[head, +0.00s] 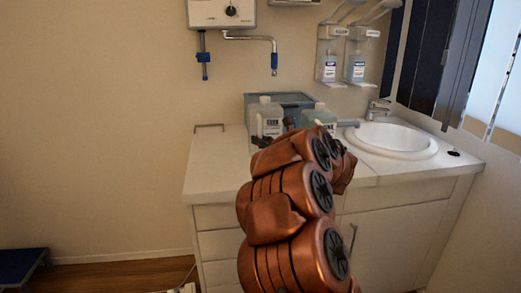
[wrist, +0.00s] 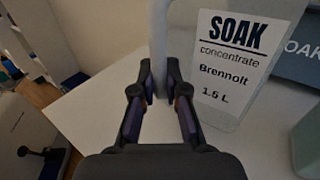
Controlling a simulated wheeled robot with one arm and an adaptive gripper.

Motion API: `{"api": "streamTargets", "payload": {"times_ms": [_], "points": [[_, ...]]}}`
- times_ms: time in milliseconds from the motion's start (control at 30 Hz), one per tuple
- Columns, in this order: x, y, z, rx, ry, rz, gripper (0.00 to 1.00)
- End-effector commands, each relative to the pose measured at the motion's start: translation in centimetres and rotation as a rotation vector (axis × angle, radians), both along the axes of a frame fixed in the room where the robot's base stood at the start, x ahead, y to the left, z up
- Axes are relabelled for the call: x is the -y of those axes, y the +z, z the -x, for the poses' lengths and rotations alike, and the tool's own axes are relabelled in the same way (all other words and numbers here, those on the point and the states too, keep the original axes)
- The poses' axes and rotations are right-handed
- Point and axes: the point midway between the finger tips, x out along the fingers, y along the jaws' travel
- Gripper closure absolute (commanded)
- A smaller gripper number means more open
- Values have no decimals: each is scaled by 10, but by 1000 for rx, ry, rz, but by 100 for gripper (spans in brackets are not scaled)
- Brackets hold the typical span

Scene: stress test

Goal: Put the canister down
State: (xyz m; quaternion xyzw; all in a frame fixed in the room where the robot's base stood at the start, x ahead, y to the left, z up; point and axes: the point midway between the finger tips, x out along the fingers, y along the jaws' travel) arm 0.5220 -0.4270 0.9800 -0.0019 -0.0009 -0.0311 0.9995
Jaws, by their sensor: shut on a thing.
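The canister (head: 267,117) is a pale, translucent bottle that looks upright over the counter, left of the sink. In the wrist view the canister (wrist: 228,65) fills the upper right, its label reading "SOAK concentrate Brennolt 1.5 L". My gripper (wrist: 161,82) is shut on the canister's pale handle, with one dark finger on each side. In the head view my copper arm hides most of the gripper and the canister's lower part. I cannot tell whether the canister's base touches the counter.
The white counter (head: 213,160) has bare room at its left. A blue-grey box (head: 290,97) stands behind the canister. A greenish canister (head: 319,116) is close on the right, near the sink (head: 391,139) and tap (head: 378,108). A wall-mounted spout (head: 250,38) hangs above.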

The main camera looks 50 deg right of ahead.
Motion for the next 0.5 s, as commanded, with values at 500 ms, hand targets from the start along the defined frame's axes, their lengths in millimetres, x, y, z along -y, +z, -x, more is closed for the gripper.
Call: {"api": "streamTargets", "payload": {"times_ms": [500], "points": [[0,-29,1,-1,-1,0,100]]}}
